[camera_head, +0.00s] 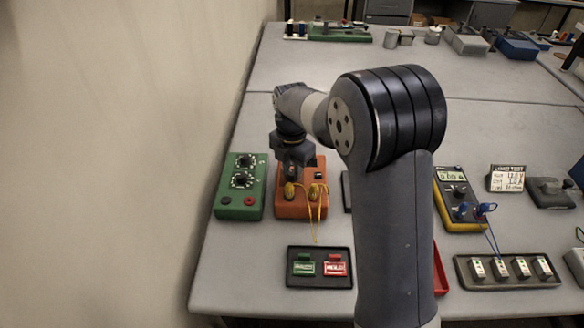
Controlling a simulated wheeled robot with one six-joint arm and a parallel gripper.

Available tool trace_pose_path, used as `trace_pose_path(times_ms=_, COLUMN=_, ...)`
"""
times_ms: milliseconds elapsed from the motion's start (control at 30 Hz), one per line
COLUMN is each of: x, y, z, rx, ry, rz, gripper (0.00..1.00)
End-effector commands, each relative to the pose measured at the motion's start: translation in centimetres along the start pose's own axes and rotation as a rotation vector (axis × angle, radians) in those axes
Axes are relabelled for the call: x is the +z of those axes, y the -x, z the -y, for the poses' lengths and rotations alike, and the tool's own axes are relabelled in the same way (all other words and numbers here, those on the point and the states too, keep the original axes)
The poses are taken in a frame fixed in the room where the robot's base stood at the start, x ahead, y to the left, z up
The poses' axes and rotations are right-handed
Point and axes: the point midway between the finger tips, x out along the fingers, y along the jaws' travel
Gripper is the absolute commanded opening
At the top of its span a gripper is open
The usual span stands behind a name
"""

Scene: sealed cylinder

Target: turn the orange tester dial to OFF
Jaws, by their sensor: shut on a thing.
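The orange tester (290,211) lies on the bench, left of the middle of the picture. Yellow plugs (289,190) with thin yellow leads are at its front part. My gripper (292,174) points down onto the left upper part of the tester. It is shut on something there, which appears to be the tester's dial. The gripper hides the dial, so its pointer and the OFF mark cannot be seen.
A green box (240,205) with dials stands close on the left. A black tray (319,281) with green and red pieces lies in front. A yellow meter (447,215) with blue plugs is to the right.

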Motion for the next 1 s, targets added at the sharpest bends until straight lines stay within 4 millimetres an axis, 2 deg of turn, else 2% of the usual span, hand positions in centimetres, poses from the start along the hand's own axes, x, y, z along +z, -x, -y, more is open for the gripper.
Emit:
trace_pose_path(times_ms=467, x=0.0, y=0.04, z=-0.04, rx=0.001, ry=0.015, rz=0.001, gripper=0.02)
trace_pose_path(times_ms=500, x=0.0, y=0.05, z=-0.04, rx=0.001, ry=0.015, rz=0.001, gripper=0.27)
trace_pose_path(times_ms=767, x=0.0, y=0.02, z=-0.02, rx=0.001, ry=0.014, rz=0.0, gripper=0.47)
trace_pose_path(times_ms=1000, x=0.0, y=0.12, z=-0.02, rx=0.001, ry=0.014, rz=0.0, gripper=0.47)
